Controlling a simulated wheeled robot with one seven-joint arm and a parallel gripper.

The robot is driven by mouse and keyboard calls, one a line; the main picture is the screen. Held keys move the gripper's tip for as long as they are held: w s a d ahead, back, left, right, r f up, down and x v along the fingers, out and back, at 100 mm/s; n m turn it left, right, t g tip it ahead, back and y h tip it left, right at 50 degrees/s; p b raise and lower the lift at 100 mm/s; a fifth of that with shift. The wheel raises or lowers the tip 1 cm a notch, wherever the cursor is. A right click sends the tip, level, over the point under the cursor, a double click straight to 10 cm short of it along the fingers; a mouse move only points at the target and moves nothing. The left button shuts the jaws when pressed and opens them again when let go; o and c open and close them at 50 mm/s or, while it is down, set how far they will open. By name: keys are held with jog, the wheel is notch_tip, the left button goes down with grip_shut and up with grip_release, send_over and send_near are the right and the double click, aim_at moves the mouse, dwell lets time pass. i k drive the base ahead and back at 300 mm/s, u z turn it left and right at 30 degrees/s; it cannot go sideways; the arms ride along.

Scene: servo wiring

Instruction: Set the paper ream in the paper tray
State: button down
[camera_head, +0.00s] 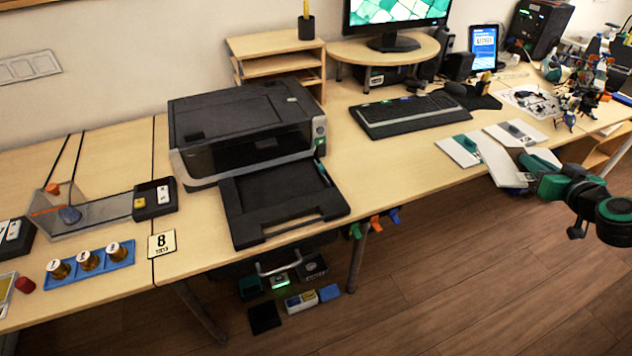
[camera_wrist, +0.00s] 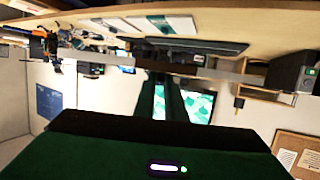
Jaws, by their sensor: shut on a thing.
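The paper ream (camera_head: 504,168) is a thin white slab near the desk's front edge on the right of the head view. My gripper (camera_head: 530,167) is shut on it and partly covers it. In the wrist view the ream shows nearly edge-on as a pale strip (camera_wrist: 105,57) across my gripper's fingertips (camera_wrist: 172,72). The black paper tray (camera_head: 285,206) sticks out from the front of the printer (camera_head: 245,130), left of my gripper. No paper shows in it. My gripper is well apart from the tray.
White-and-green cards (camera_head: 460,150) lie on the desk left of the ream. A keyboard (camera_head: 408,113) lies behind them. Bare desk lies between tray and cards. Colored hooks (camera_head: 376,222) hang under the front edge. Cluttered small parts (camera_head: 580,90) stand at the right.

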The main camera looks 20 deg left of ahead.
aim_at(282, 184)
jog(key=u, duration=0.1)
jog(key=k, duration=1.25)
jog(key=u, duration=1.25)
jog(key=i, duration=1)
jog(key=z, duration=0.05)
